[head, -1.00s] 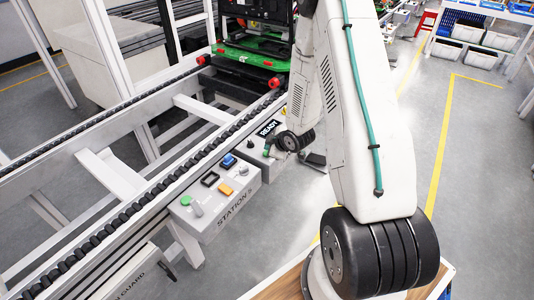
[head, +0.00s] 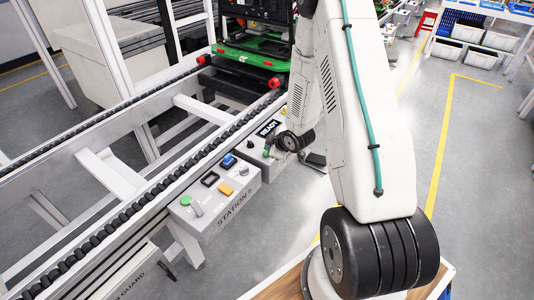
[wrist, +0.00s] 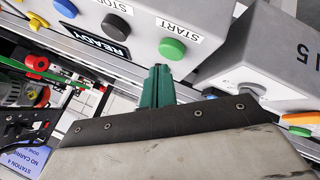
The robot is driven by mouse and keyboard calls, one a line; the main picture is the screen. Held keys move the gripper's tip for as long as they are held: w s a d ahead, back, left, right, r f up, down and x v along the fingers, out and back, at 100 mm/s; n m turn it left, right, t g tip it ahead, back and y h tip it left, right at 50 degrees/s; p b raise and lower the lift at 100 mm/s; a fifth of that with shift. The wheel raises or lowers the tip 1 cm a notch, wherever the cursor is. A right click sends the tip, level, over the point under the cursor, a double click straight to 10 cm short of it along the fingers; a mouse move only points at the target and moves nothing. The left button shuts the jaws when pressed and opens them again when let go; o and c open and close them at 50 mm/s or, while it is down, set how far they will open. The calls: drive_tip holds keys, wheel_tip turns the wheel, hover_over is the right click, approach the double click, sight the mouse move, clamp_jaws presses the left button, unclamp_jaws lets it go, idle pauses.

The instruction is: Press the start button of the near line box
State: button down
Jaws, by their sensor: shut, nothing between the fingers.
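The line box (wrist: 195,15) is a light grey panel filling the top of the wrist view. It carries a round green button (wrist: 172,48) labelled START, a dark round button (wrist: 115,24) labelled STOP, and a display (wrist: 95,45) reading READY. My gripper (wrist: 158,70) has its teal fingers shut and empty, with the tips close beside the green button. I cannot tell whether they touch it. In the head view the line box shows its READY display (head: 268,128) beyond the station box, and my arm partly hides it.
A grey STATION 5 box (head: 232,208) with green, blue and orange controls stands beside the line box, close to my gripper. The conveyor rail (head: 130,208) runs behind both boxes. A green carrier (head: 245,55) sits on the conveyor. Open floor (head: 480,180) lies right.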

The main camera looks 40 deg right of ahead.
drive_tip(key=shift+f, duration=0.4)
